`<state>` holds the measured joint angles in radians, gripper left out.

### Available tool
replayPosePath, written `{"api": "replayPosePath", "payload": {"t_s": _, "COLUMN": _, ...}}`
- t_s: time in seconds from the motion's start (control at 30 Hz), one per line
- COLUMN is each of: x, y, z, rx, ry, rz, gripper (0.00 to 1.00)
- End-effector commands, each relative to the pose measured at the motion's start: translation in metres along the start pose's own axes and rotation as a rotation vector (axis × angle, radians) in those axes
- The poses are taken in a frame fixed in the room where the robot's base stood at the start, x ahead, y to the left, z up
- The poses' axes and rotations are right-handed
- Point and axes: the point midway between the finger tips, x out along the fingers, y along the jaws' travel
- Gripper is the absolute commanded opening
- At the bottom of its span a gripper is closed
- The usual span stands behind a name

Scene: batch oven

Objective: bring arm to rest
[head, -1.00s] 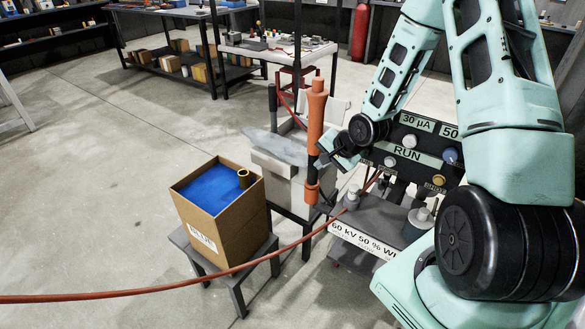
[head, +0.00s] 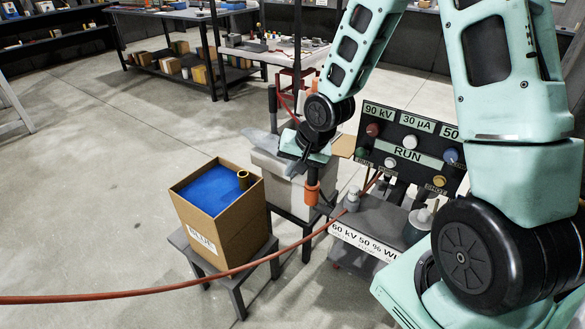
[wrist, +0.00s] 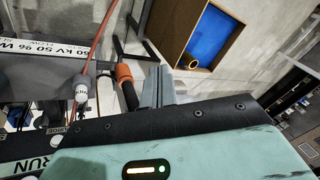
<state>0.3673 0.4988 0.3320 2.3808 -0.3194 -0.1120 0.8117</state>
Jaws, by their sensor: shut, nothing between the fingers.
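My upper arm and elbow fill the right side of the head view.
The control panel (head: 409,150) marked RUN stands close right of my gripper. A cardboard box (head: 231,212) with a blue inside and a small yellow ring sits on a stool at left. A red hose (head: 190,294) crosses in front. The floor at left is clear.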

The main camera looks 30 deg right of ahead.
Motion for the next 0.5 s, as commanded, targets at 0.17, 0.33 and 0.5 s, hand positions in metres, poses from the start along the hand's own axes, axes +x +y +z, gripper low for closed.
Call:
{"api": "replayPosePath", "payload": {"t_s": 0.17, "x": 0.0, "y": 0.0001, "z": -0.0002, "rx": 0.001, "ry": 0.0, "rz": 0.0, "gripper": 0.0}}
{"api": "replayPosePath", "payload": {"t_s": 0.33, "x": 0.0001, "y": 0.0002, "z": -0.0004, "rx": 0.002, "ry": 0.001, "rz": 0.0, "gripper": 0.0}}
{"api": "replayPosePath", "payload": {"t_s": 0.5, "x": -0.0029, "y": -0.0047, "z": 0.0036, "rx": -0.023, "ry": -0.004, "rz": 0.003, "gripper": 0.0}}
